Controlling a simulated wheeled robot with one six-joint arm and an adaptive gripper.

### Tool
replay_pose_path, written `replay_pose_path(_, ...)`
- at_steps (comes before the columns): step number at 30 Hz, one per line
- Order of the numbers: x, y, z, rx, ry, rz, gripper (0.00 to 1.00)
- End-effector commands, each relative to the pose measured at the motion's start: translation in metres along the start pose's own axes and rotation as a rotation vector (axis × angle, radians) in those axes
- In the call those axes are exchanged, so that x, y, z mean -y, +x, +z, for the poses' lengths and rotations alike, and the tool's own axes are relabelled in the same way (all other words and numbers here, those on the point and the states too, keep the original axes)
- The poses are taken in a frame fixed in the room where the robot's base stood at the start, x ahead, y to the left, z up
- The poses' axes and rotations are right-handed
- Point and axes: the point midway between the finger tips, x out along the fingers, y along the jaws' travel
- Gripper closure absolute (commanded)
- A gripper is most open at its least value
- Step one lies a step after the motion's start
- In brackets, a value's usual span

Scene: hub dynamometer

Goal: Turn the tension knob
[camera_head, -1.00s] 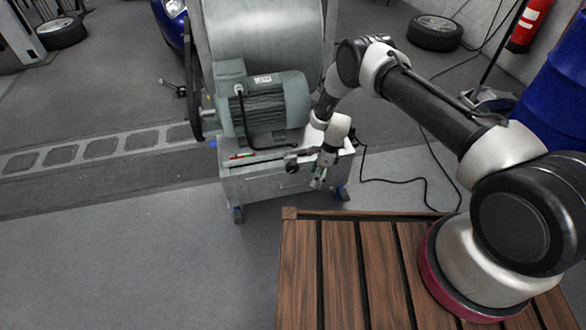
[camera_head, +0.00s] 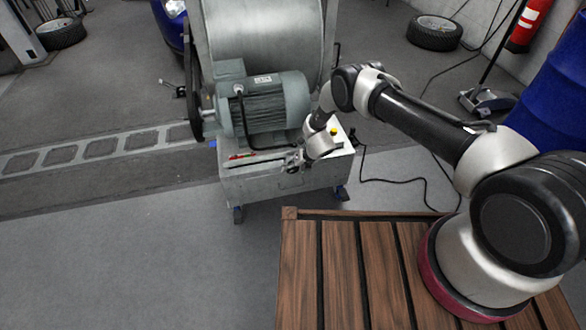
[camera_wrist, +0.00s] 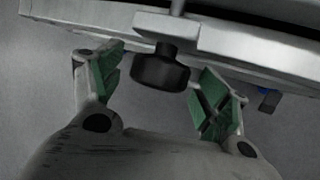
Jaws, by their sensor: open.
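The tension knob (camera_wrist: 161,73) is a black, ribbed knob on a metal stem at the edge of the machine's light grey base plate in the wrist view. My gripper (camera_wrist: 160,85) is open, with one green-padded finger on each side of the knob and visible gaps between. I see no contact. I cannot make out the knob clearly there.
A grey-green motor (camera_head: 268,104) and a large drum (camera_head: 262,42) stand on the base, close behind my gripper. A wooden slatted platform (camera_head: 340,265) lies in front. The grey floor at left is clear.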

Motion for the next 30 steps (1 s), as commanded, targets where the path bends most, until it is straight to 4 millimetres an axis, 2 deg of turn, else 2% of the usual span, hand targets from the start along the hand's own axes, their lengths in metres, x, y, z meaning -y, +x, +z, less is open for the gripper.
replay_pose_path(4,-0.0006,0.0113,-0.0001,0.000,-0.002,0.001,0.24)
replay_pose_path(12,-0.0004,0.0131,0.0003,0.000,0.000,0.000,0.24)
replay_pose_path(14,-0.0004,0.0131,0.0002,0.000,-0.001,0.000,0.33)
replay_pose_path(20,-0.0004,0.0129,0.0002,0.000,-0.001,0.000,0.70)
replay_pose_path(30,-0.0001,0.0136,-0.0044,-0.013,-0.036,-0.083,0.70)
